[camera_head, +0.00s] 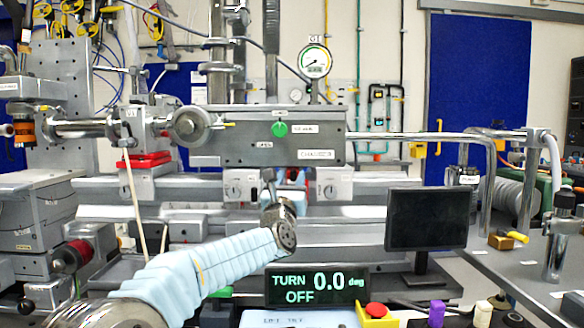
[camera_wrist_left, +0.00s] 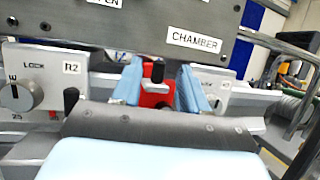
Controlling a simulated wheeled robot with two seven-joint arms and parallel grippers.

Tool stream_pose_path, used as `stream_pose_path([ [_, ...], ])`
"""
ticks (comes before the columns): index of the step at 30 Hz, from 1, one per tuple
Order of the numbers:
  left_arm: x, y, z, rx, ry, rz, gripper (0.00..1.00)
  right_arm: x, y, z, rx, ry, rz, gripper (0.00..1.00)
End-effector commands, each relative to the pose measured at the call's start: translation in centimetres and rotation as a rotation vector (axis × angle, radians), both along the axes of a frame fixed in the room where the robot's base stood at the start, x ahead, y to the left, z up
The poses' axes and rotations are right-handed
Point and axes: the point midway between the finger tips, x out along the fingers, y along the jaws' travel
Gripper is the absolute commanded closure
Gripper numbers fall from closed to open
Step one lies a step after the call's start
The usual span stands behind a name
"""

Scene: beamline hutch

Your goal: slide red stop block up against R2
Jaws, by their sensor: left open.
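My left gripper (camera_head: 287,176) reaches in under the grey chamber box. In the left wrist view its two blue fingers (camera_wrist_left: 158,85) are open, one on each side of the red stop block (camera_wrist_left: 154,99). The block has a black knob on top, and I cannot tell whether either finger touches it. The R2 carrier (camera_wrist_left: 45,78), a pale block with a LOCK knob, stands left of the block, with the left finger between them. R2 also shows in the head view (camera_head: 240,187). The red block is mostly hidden there. My right gripper is not in view.
The chamber box (camera_head: 250,140) hangs low over the fingers. Another pale carrier (camera_head: 334,187) with a knob stands on the right. A black monitor (camera_head: 427,218) and a display reading TURN OFF 0.0 deg (camera_head: 317,287) stand in front. A red piece (camera_head: 145,160) sits farther left.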

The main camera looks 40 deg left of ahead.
Motion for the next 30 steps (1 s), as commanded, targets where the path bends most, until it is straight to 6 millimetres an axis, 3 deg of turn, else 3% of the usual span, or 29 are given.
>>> stream_pose_path([
  [6,1.7,1.0,0.9,0.001,0.001,0.002,0.57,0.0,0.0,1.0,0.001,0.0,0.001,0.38],
  [15,1.9,1.1,0.8,0.001,0.0,0.0,0.57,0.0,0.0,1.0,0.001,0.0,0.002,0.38],
  [24,1.8,1.0,0.8,0.001,0.0,0.0,1.0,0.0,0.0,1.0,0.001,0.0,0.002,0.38],
  [30,1.8,1.0,0.8,0.001,0.0,0.0,1.0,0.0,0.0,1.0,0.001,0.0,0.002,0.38],
])
